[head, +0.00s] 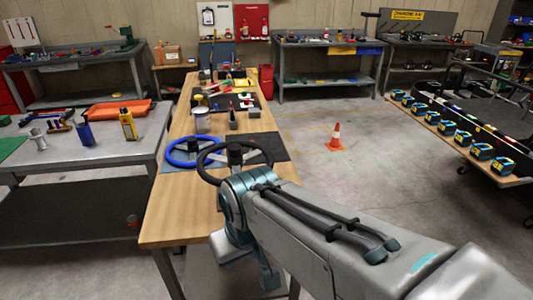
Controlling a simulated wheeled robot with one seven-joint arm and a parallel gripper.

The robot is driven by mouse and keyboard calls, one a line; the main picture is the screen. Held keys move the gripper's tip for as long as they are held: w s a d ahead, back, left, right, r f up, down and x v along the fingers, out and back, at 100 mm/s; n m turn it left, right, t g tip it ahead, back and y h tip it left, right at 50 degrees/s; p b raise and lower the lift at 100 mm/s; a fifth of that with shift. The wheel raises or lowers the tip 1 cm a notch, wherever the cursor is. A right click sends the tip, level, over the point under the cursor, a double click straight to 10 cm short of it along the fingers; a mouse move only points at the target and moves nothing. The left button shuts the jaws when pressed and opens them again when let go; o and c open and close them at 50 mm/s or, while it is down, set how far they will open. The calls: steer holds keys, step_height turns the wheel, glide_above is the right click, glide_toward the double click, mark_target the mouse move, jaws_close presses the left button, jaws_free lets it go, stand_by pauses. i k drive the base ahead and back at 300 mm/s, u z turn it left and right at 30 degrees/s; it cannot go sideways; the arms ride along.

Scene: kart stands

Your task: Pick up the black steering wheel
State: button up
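The black steering wheel (204,172) is on the wooden bench (170,218), with its dark hub upright in the middle. Its right and near parts are hidden behind my arm. A blue steering wheel (172,158) lies just left of it, and the two rims overlap in the picture. My arm reaches in from the lower right, and its wrist bends down in front of the bench's right edge. My gripper (266,276) seems to be the part low at the arm's end, below the black wheel in the picture. Its fingers cannot be made out, and nothing is seen held.
A dark mat (268,146) lies behind the wheels, with a metal can (201,119) and small tools farther back. A grey table (75,160) stands close at left. A cone (336,138) stands on open floor at right, before a cart (455,152).

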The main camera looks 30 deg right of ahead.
mark_target(235, 159)
steer(key=z, duration=0.1)
steer(key=i, duration=1)
